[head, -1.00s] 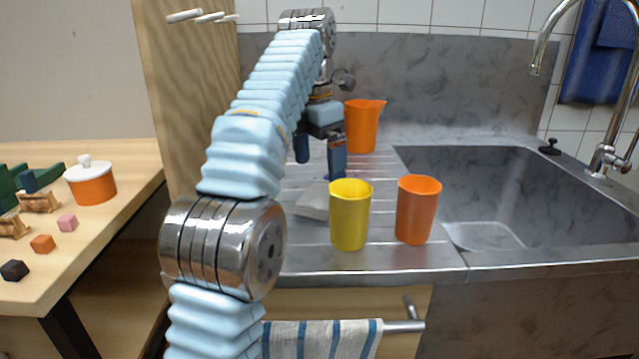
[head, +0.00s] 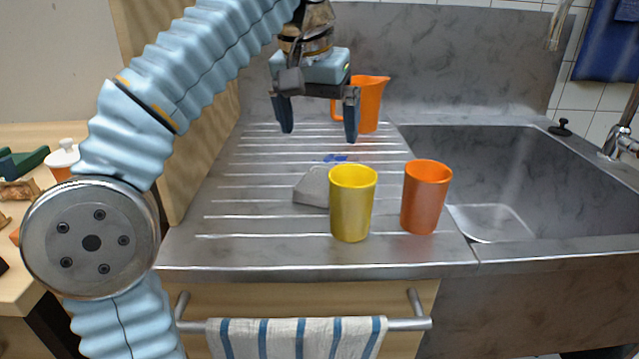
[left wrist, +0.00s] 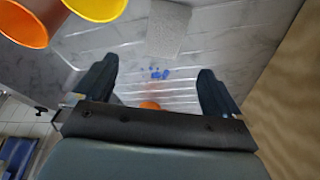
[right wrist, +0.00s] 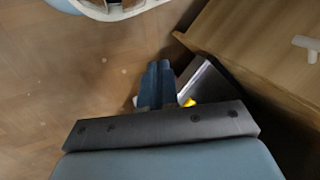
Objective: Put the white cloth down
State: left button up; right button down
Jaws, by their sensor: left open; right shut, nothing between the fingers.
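The white cloth (head: 312,188) lies on the ribbed steel drainboard as a pale, folded-looking piece. The yellow cup (head: 352,203) hides its right part in the head view. The cloth also shows in the left wrist view (left wrist: 168,28), beyond the fingers and apart from them. My left gripper (head: 319,134) is open and empty, above the drainboard and farther back than the cloth. My right gripper (right wrist: 158,66) is shut and empty, low over a wooden floor in its wrist view; the head view does not show it.
An orange cup (head: 426,197) stands right of the yellow one. An orange jug (head: 369,103) stands behind my left gripper. Small blue bits (head: 335,158) lie behind the cloth. The sink (head: 520,185) is at right. A striped towel (head: 295,338) hangs on the front rail.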

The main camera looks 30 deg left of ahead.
pick_arm(q)
send_over(320, 179)
jog(key=s, duration=0.1)
jog(key=f, duration=0.5)
jog(key=shift+s+d, duration=0.1)
jog(key=shift+d, duration=0.3)
jog(key=x, duration=0.4)
jog(key=shift+s+a+f, duration=0.3)
jog(key=shift+s, duration=0.05)
jog(key=shift+w+f, duration=0.15)
jog(key=shift+f, duration=0.35)
jog(key=shift+c, duration=0.2)
jog(key=c, duration=1.2)
jog(key=shift+r, duration=0.15)
